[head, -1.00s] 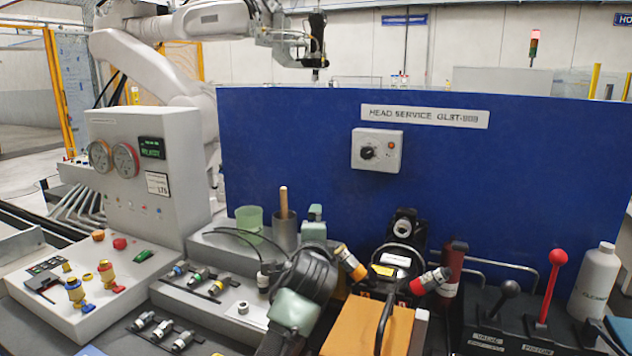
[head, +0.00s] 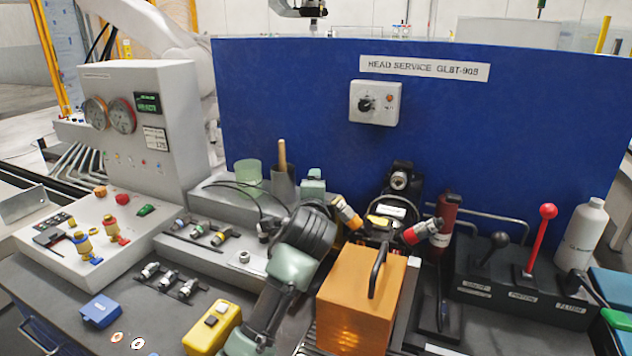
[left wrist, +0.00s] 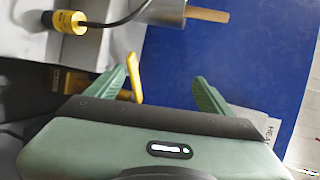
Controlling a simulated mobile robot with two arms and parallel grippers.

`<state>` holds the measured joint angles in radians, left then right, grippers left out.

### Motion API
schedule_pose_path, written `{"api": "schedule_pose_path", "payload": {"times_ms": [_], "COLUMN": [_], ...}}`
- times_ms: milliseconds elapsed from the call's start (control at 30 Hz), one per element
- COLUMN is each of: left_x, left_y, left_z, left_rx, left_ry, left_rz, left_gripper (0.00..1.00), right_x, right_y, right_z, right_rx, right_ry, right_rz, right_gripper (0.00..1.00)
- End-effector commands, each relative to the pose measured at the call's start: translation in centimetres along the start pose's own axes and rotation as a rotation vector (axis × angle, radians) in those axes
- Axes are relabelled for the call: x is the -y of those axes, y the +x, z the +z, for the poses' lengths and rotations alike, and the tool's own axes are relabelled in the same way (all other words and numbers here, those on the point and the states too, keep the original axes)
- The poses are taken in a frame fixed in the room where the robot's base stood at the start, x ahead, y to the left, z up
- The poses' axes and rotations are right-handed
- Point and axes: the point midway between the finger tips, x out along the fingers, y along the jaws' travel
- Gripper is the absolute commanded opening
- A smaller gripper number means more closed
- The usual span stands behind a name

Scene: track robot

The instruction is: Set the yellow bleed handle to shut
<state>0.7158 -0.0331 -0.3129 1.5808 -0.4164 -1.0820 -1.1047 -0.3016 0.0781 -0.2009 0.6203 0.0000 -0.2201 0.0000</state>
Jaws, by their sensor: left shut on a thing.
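The yellow bleed handle (left wrist: 134,76) shows in the left wrist view as a slim bent bar along the inner side of one green finger. An orange-brown part (left wrist: 76,83) shows beside that finger. In the head view my left arm reaches past the front blocks, with its green end (head: 312,184) near the grey cup; its fingers and the handle cannot be made out there. My right gripper is in neither current view.
A grey cup (head: 284,184) with a wooden stick and a cabled connector (left wrist: 66,21) are close to my left gripper. A blue wall panel (head: 290,110) stands behind. An orange box (head: 352,305) and black levers (head: 496,240) stand to the right.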

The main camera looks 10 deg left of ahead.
Motion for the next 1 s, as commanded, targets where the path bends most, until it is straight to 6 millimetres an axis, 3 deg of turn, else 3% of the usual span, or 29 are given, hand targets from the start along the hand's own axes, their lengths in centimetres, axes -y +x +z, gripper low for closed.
{"api": "schedule_pose_path", "payload": {"times_ms": [33,167,233,1000], "left_x": [2.2,2.0,1.9,-0.3], "left_y": [-0.9,-1.8,-2.2,-6.7], "left_z": [0.5,0.6,0.6,0.6], "left_rx": [0.006,0.006,0.006,0.002], "left_ry": [0.000,0.000,0.000,-0.002], "left_rz": [-0.045,-0.045,-0.045,-0.028], "left_gripper": [0.48,0.46,0.28,0.28], "right_x": [0.0,-0.1,-0.1,-0.3], "right_y": [-0.5,-0.9,-1.2,-3.3], "right_z": [-0.1,-0.1,-0.2,-0.4], "right_rx": [0.000,-0.001,-0.001,-0.001], "right_ry": [0.000,0.000,0.000,0.000], "right_rz": [0.000,0.001,0.001,0.003], "right_gripper": [0.39,0.39,0.39,0.39]}}
